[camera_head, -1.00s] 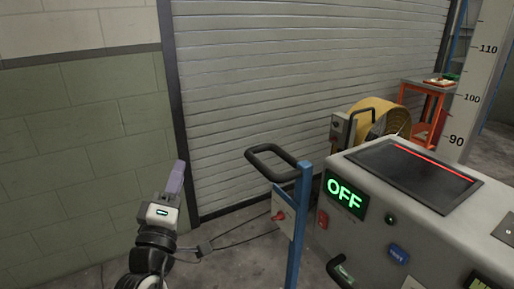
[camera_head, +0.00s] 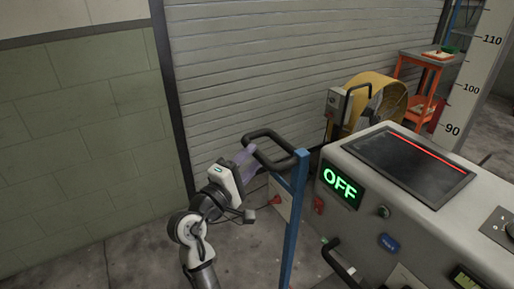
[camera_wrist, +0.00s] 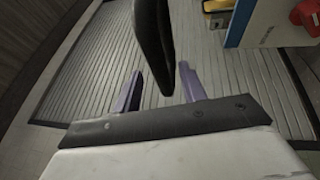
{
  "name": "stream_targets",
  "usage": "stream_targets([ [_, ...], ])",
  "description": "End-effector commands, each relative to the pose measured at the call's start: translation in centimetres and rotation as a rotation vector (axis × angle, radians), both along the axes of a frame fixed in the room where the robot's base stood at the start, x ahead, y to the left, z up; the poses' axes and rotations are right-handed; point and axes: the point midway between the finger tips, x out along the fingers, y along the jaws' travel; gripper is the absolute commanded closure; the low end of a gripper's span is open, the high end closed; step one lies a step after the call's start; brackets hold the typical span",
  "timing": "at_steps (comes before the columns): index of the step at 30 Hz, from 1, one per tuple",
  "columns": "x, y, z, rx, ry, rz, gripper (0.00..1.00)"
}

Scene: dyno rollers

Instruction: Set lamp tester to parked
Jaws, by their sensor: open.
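A blue post (camera_head: 294,235) stands in front of the grey console, with a black loop handle (camera_head: 272,137) at its top and a pale box with a red knob (camera_head: 276,200) on its side. I cannot read a label naming the lamp tester. My gripper (camera_head: 243,156) is open at the left end of the loop handle. In the wrist view, the black handle (camera_wrist: 154,45) reaches down between the two purple fingers (camera_wrist: 160,90), which are apart and not closed on it. The red knob (camera_wrist: 306,15) shows at the upper right there.
The console (camera_head: 400,235) at the right bears a green OFF display (camera_head: 342,188), buttons and a dark top panel. A yellow drum-shaped unit (camera_head: 383,98) and an orange cart (camera_head: 419,85) stand behind. A roller shutter (camera_head: 290,60) closes the back; floor at left is clear.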

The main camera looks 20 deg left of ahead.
Motion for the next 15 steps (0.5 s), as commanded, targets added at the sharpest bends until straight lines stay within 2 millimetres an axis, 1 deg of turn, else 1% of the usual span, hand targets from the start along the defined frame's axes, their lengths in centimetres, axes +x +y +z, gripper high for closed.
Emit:
stream_targets([
  [1, 0.8, -0.3, 0.4, 0.000, 0.001, -0.003, 0.59],
  [3, 1.7, -0.5, 0.5, -0.001, 0.000, -0.002, 0.59],
  [6, 2.5, -0.7, 0.6, 0.000, -0.001, 0.000, 0.59],
  [10, 3.0, -0.8, 0.6, 0.000, 0.000, -0.001, 0.59],
  [15, 3.1, -0.8, 0.6, 0.001, 0.000, 0.000, 0.59],
])
